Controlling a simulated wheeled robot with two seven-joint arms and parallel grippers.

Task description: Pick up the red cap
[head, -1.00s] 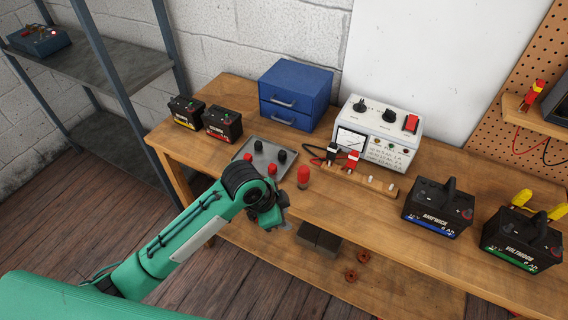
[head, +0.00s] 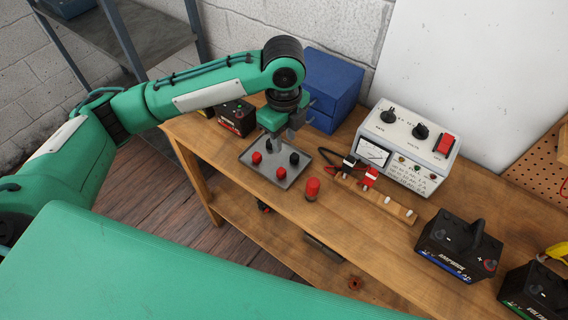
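Two small red caps sit on a grey tray (head: 256,172) on the workbench: one at the tray's left (head: 257,158) and one near its front (head: 281,173). A black cap (head: 294,159) stands at the tray's right. A larger red cylinder (head: 313,188) stands on the bench just outside the tray. My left gripper (head: 280,139) points down above the back part of the tray, behind the red caps and apart from them. Its fingertips are small and partly hidden, so I cannot tell whether it is open. It hides the back of the tray. My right gripper is not in view.
A blue drawer box (head: 333,85) and a red-labelled battery (head: 236,117) stand behind the arm. A white meter unit (head: 408,148) and a wooden strip with clips (head: 378,198) are to the right. Another battery (head: 458,245) is further right. Bare bench lies in front of the strip.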

